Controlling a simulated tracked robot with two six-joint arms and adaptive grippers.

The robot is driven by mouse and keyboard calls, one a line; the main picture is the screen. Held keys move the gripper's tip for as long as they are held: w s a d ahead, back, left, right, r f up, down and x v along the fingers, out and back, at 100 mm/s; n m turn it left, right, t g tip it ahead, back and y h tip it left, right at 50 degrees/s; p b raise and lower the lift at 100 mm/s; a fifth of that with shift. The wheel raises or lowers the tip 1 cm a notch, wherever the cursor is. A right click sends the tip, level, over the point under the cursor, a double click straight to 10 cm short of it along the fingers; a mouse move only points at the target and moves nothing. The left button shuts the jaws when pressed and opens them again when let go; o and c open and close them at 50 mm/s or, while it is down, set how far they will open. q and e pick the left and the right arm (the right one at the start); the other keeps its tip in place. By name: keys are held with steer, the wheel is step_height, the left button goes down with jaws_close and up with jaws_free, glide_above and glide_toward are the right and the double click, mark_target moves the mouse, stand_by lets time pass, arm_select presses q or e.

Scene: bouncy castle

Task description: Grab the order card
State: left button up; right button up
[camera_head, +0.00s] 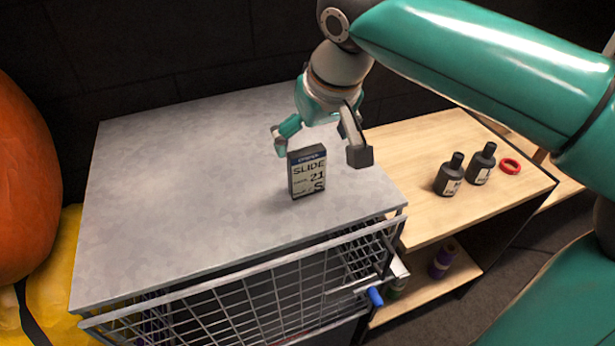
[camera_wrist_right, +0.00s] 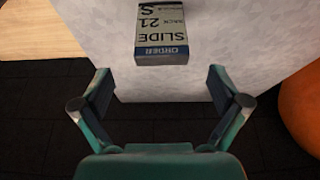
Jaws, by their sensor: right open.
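The order card (camera_head: 307,173) is a small dark upright block with a pale label reading SLIDE 21 S. It stands on the grey tabletop, near its right front part. In the right wrist view the order card (camera_wrist_right: 162,32) lies ahead of the fingers, centred between them, with its blue ORDER band nearest. My right gripper (camera_head: 318,148) is open and empty, above and close behind the card in the head view. It also shows in the right wrist view (camera_wrist_right: 160,88), fingers wide apart and apart from the card. My left gripper is not in view.
The grey tabletop (camera_head: 180,190) is otherwise bare, over a wire cage (camera_head: 270,300). A wooden shelf (camera_head: 415,150) to the right holds two dark bottles (camera_head: 449,176) and a red ring (camera_head: 510,166). Orange and yellow inflatable shapes (camera_head: 25,180) stand at the left.

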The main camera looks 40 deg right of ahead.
mark_target(307, 151)
steer(key=x, duration=0.5)
steer(key=shift+w+r, duration=0.1)
steer(key=shift+w, duration=0.05)
steer(key=c, duration=1.6)
steer(key=shift+c, duration=0.2)
